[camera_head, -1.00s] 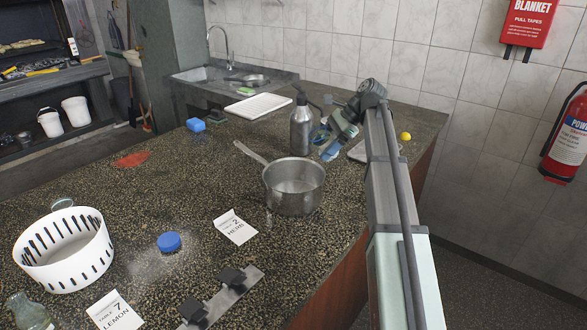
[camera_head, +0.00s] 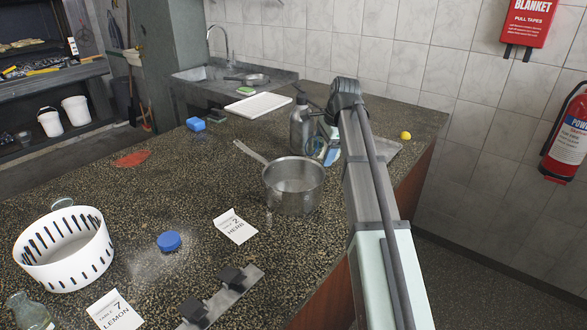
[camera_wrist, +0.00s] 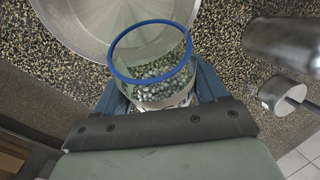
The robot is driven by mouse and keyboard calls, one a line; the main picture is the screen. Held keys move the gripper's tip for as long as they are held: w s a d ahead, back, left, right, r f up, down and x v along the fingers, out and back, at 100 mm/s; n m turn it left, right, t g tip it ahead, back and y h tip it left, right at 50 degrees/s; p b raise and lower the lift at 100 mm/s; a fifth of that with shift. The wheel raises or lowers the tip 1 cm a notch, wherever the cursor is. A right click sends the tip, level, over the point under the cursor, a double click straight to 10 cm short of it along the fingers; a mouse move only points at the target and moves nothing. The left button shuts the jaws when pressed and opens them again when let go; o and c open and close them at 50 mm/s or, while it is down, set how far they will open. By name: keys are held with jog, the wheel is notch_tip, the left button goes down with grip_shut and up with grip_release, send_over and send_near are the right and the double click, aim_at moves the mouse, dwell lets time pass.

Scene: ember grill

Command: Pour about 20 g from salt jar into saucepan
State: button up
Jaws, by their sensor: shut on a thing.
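The salt jar (camera_wrist: 150,72) is clear glass with a blue rim and holds pale grains; no lid is on it. My gripper (camera_wrist: 160,95) is shut around it in the wrist view, with a finger on each side. The steel saucepan (camera_head: 293,187) stands on the counter with its handle toward the back left. In the wrist view the saucepan (camera_wrist: 85,22) lies just beyond the jar, whose rim overlaps its edge in the picture. In the head view my arm mostly hides gripper and jar. I cannot tell the jar's exact tilt.
A metal bottle (camera_head: 301,128) stands behind the saucepan. A blue lid (camera_head: 168,241) lies amid pale specks. A herb card (camera_head: 235,226), a white basket (camera_head: 64,250) and a black-clipped metal strip (camera_head: 222,295) are nearer.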

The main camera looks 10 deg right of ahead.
aim_at(316, 138)
jog(key=shift+h, duration=0.3)
jog(key=shift+r+t+h, duration=0.4)
jog(key=shift+r+h, duration=0.1)
jog(key=shift+h, duration=0.4)
jog(key=shift+s+a+f+n+h, duration=0.2)
jog(key=shift+a+h, duration=0.1)
jog(key=shift+a, duration=0.1)
jog(key=shift+s+a+f+n+h, duration=0.1)
jog(key=shift+s+a+h, duration=0.05)
jog(key=shift+a+h, duration=0.2)
jog(key=shift+a+r+t, duration=0.1)
jog(key=shift+r+t, duration=0.05)
jog(key=shift+t, duration=0.15)
jog(key=shift+a+r+t+h, duration=0.2)
jog(key=shift+r+t+h, duration=0.4)
jog(key=shift+h, duration=0.85)
jog(key=shift+s+a+r+n+t+h+p, duration=0.1)
jog(key=shift+a+r+n+t+h+p, duration=0.15)
jog(key=shift+r+h+p, duration=0.4)
jog(key=shift+s+a+r+n+t+h+p, duration=0.15)
jog(key=shift+a+r+h+p, duration=0.2)
jog(key=shift+h+p, duration=0.45)
dwell(0.9)
